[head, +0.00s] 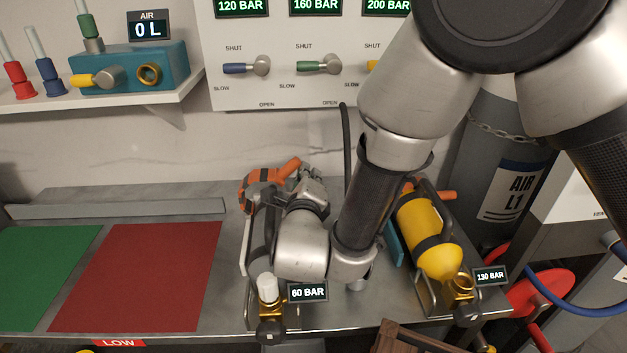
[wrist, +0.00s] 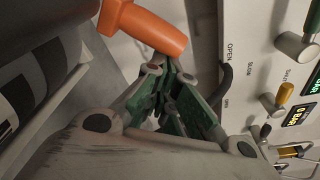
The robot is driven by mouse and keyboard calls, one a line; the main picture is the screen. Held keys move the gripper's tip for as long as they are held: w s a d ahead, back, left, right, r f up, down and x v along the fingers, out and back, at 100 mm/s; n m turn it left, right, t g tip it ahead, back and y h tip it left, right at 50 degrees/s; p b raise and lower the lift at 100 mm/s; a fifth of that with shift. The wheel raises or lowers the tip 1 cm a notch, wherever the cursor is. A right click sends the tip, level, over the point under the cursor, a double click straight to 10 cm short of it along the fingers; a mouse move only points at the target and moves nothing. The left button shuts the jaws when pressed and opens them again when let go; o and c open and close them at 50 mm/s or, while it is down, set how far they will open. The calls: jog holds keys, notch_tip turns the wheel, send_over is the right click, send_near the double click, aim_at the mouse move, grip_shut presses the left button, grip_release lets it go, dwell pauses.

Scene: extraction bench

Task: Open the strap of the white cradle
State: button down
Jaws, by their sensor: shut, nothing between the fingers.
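The left cradle on the bench, with a pale bent bar (head: 246,243), is the one that looks white; my arm covers much of it. Its orange strap lever (head: 288,168) sticks up at the back, above an orange piece at its left. In the wrist view the orange lever (wrist: 148,28) is at the top, just beyond my fingers. My gripper (head: 312,180) is beside the lever, to its right. In the wrist view the fingers of my gripper (wrist: 172,88) are together with nothing between them. I cannot tell whether they touch the lever. The strap is mostly hidden.
A second cradle holds a yellow cylinder (head: 428,235) at the right, marked 130 BAR. A brass valve (head: 268,308) stands at the front of the left cradle, by a 60 BAR sign. A valve panel (head: 300,90) is behind. Green and red mats (head: 140,275) lie at left.

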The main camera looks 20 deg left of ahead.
jog(key=s+a+r+n, duration=0.3)
jog(key=s+a+n, duration=0.1)
jog(key=a, duration=0.3)
jog(key=s+a+r+n+t, duration=0.1)
jog(key=s+a+r+n, duration=0.2)
jog(key=a, duration=0.5)
jog(key=shift+s+a+r+n, duration=0.15)
jog(key=shift+s+r+n, duration=0.15)
jog(key=shift+s+n, duration=0.55)
jog(key=shift+s, duration=0.1)
